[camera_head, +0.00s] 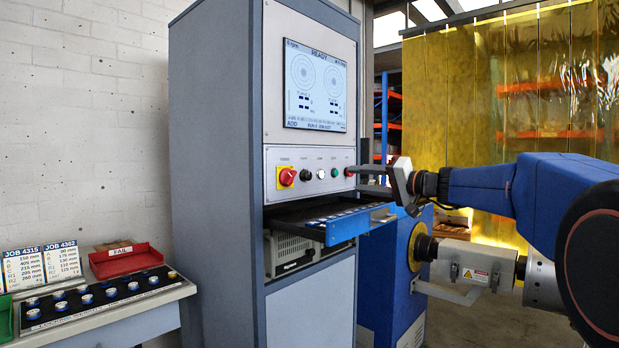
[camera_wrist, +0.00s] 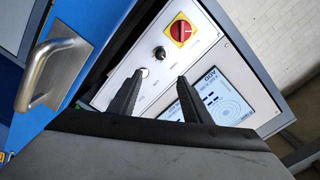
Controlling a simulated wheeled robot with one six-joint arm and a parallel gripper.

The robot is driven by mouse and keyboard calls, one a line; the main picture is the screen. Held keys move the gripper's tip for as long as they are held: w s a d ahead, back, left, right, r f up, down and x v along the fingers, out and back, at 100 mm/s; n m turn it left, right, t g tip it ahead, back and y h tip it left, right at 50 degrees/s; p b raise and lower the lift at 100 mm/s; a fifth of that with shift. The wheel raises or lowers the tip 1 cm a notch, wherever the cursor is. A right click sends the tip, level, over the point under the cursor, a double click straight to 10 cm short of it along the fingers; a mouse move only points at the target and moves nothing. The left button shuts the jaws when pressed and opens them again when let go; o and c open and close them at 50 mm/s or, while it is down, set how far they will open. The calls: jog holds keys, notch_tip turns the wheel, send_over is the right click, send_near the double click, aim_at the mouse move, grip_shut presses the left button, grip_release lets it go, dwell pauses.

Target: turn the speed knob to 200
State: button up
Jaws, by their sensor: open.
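The control panel (camera_head: 309,172) is on the front of the grey-blue cabinet. A small black knob (camera_head: 305,175), probably the speed knob, sits between the red-and-yellow switch (camera_head: 287,177) and a white button (camera_head: 320,174). Its label is too small to read. In the wrist view the knob (camera_wrist: 159,52) shows beyond my fingertips, near the red-and-yellow switch (camera_wrist: 180,30). My gripper (camera_head: 357,179) is at the panel's right end in the head view, apart from the knob. In the wrist view my gripper (camera_wrist: 158,80) is open, with nothing between its fingers.
The screen (camera_head: 315,88) above the panel reads READY, with apparently 0 rpm at its top left. A blue drawer (camera_head: 345,228) sticks out below the panel. A metal handle (camera_wrist: 50,75) on a blue surface is left in the wrist view. A weight table (camera_head: 100,305) stands at left.

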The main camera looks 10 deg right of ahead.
aim_at(310, 176)
jog(key=x, duration=1.7)
jog(key=shift+w+a, duration=0.2)
jog(key=shift+a, duration=0.05)
jog(key=c, duration=1)
